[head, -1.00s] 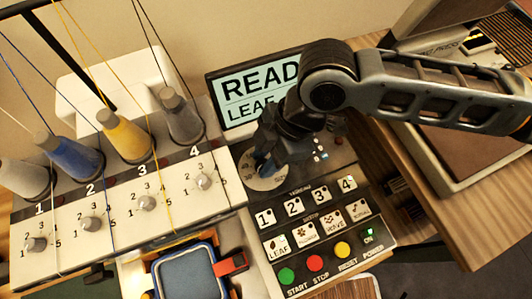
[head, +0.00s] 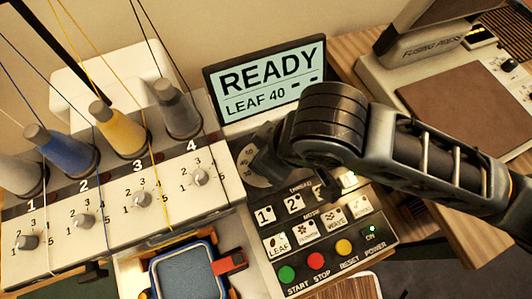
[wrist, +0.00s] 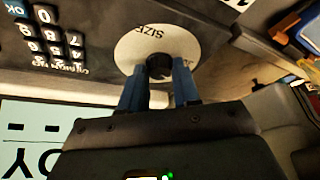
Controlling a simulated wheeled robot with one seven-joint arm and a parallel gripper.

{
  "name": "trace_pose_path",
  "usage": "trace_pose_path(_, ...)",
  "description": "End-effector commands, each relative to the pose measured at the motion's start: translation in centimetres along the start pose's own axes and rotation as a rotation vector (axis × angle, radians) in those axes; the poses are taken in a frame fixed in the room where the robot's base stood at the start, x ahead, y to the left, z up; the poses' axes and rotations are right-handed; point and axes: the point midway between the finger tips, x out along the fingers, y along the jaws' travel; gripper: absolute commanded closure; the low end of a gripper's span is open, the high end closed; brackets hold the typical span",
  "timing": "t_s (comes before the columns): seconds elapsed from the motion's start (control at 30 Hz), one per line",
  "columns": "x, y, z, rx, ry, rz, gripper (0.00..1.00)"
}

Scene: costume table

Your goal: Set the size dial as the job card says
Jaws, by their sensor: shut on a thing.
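The size dial is a pale round plate (wrist: 135,45) marked SIZE with a dark knob (wrist: 158,66) at its middle in the wrist view. My gripper (wrist: 159,82) has its two blue fingers closed on either side of the knob. In the head view the dial plate (head: 247,168) shows only at its left edge, and my gripper (head: 268,165) and arm hide the rest. The screen (head: 268,88) above reads READY and LEAF 40 with two dashes. I cannot make out a job card or the dial's setting.
Lit buttons and green, red and yellow buttons (head: 318,262) lie below my arm. Thread cones with small knobs (head: 143,199) stand left. A blue-framed hoop (head: 183,272) is at the front. The fusing press (head: 455,100) stands right.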

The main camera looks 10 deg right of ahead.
Motion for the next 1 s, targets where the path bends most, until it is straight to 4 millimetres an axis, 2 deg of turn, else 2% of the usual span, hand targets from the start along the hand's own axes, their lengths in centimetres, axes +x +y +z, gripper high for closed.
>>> trace_pose_path(0.5,0.2,-0.38,-0.09,0.396,0.003,0.162,0.99)
trace_pose_path(1.0,0.12,-0.36,-0.1,0.534,0.001,0.222,0.99)
